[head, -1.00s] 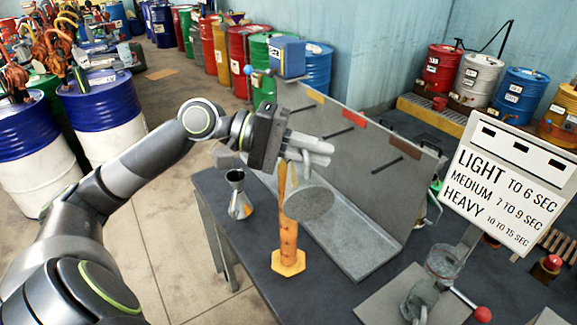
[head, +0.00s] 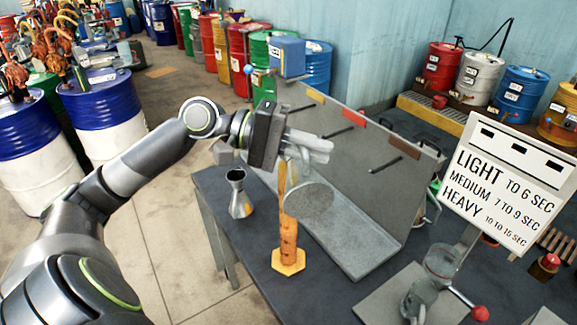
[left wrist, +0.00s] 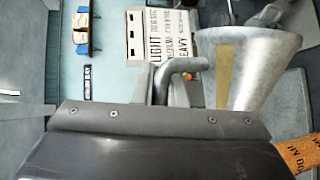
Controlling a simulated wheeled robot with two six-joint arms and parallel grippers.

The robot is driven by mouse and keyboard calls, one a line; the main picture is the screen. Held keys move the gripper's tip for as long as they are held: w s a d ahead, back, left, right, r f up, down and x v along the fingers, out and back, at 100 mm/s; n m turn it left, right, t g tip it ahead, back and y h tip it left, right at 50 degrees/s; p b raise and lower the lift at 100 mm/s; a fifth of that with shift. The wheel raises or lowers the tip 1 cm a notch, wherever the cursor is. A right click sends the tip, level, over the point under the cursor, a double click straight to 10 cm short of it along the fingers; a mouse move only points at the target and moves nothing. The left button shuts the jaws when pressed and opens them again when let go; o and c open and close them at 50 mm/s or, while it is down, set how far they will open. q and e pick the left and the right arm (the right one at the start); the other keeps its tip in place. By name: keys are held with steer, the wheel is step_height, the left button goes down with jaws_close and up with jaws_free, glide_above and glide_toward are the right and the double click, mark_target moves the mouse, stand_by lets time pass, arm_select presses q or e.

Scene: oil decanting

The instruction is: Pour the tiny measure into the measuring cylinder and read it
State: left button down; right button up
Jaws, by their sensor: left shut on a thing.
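My left gripper (head: 318,150) is shut on the handle of a grey metal measure (head: 310,203) and holds it tipped above the bench. In the left wrist view the measure (left wrist: 245,70) shows as a flared metal cup with a curved handle. The orange measuring cylinder (head: 288,240) stands upright on its hexagonal foot, just below and beside the measure. A piece of the marked cylinder (left wrist: 301,154) shows at the lower right in the left wrist view. I cannot make out any liquid or its level. My right gripper is not in view.
A metal jigger-shaped cup (head: 239,194) stands left of the cylinder. A grey slanted panel with a tray (head: 350,245) lies behind and right. A stand with a clear cup (head: 443,262) and a sign (head: 508,180) are at the right. Bench front is clear.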

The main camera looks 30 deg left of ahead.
arm_select(q)
steer(key=shift+w+a+r+n+p, duration=0.3)
steer(key=shift+r+p, duration=0.15)
steer(key=shift+p, duration=0.1)
stand_by(0.5)
steer(key=shift+s+d+f, duration=0.1)
